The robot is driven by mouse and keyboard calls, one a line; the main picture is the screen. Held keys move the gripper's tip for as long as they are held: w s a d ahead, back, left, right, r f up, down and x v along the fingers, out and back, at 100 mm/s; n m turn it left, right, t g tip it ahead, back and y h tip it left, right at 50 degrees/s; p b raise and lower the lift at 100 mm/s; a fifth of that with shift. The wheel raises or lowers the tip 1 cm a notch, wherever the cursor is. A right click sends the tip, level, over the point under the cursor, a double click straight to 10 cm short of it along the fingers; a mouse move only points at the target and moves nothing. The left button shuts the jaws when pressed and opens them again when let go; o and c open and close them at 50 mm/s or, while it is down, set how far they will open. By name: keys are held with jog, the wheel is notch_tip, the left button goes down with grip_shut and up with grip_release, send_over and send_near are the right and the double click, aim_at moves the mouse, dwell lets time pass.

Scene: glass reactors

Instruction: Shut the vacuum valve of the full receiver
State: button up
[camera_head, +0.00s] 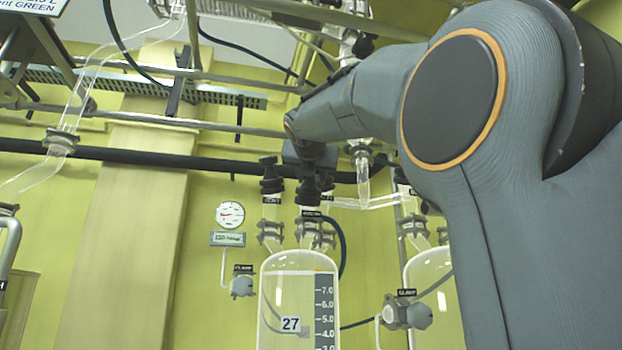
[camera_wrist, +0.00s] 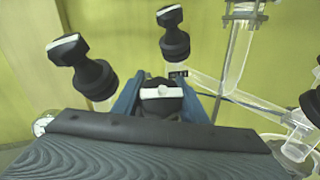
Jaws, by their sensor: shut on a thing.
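A clear glass receiver (camera_head: 272,300) with a number 27 label and a scale stands at the lower middle of the head view. I cannot tell its liquid level clearly. Two black valves stand above its neck: a left one (camera_head: 271,178) and a right one (camera_head: 311,194), with labels too small to read. My gripper (camera_head: 312,158) reaches down onto the right one. In the wrist view, its blue fingers (camera_wrist: 160,108) are shut around a black valve knob (camera_wrist: 160,93) with a white bar lying across the picture. The knob's lower part is hidden.
Two more black knobs with white bars, a near left one (camera_wrist: 80,65) and a farther one (camera_wrist: 173,32), stand close to my fingers. Glass tubing (camera_wrist: 240,95) runs on the right. A second receiver (camera_head: 428,275) stands partly behind my arm. A gauge (camera_head: 230,215) hangs left.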

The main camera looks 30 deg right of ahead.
jog(key=shift+a+r+m, duration=0.1)
jog(key=shift+m, duration=0.3)
